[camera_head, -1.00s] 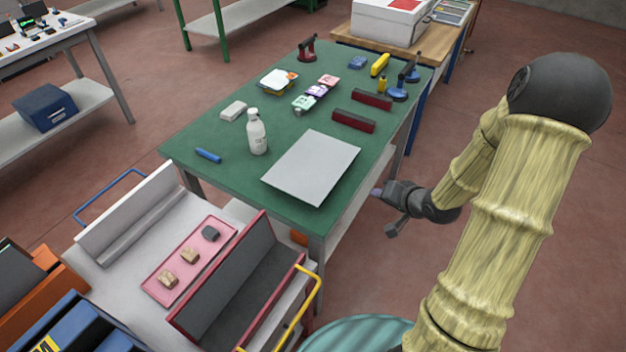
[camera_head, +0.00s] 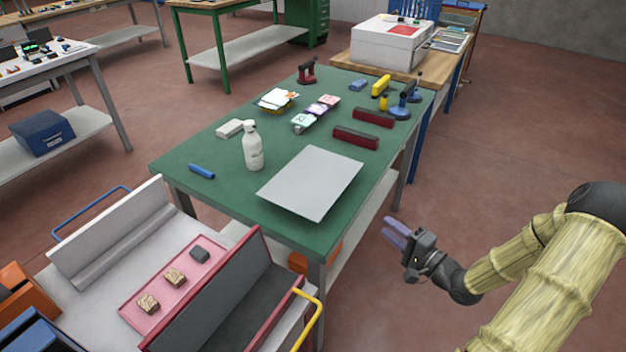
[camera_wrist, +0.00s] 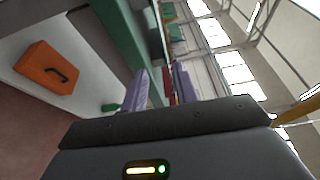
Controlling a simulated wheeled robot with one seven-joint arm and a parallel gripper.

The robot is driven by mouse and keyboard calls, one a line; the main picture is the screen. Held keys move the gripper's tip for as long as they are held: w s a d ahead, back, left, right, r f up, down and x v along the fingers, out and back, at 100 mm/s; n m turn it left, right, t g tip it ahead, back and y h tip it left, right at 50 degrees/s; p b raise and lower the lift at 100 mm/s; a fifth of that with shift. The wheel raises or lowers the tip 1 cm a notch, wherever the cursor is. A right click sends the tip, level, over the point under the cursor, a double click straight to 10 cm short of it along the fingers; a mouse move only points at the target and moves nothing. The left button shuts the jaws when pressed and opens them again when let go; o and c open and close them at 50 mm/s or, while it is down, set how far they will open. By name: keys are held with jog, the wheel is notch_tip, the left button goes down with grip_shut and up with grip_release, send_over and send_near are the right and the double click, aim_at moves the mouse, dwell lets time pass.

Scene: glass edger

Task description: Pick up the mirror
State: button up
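The mirror (camera_head: 311,184) is a flat, pale grey rectangular sheet. It lies on the near right part of the green-topped table (camera_head: 226,196), close to the table's right edge. My gripper (camera_head: 394,233) is off the right side of the table, apart from the mirror, with its purple fingers pointing up and left. In the wrist view the two fingers of my gripper (camera_wrist: 160,86) stand apart with nothing between them. I cannot make out the mirror in the wrist view.
A white bottle (camera_head: 252,147) and a blue marker (camera_head: 201,172) are left of the mirror. Dark red blocks (camera_head: 355,138) lie behind it. A cart with a pink tray (camera_head: 150,307) stands at the near left. An orange case (camera_wrist: 47,68) sits on the shelf below. Floor right of the table is clear.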

jog(key=x, duration=1.1)
jog(key=shift+w+a, duration=0.15)
jog(key=shift+a, duration=0.1)
jog(key=x, duration=0.5)
jog(key=shift+w+r, duration=0.1)
grip_shut()
jog(key=shift+r, duration=0.1)
dwell(1.2)
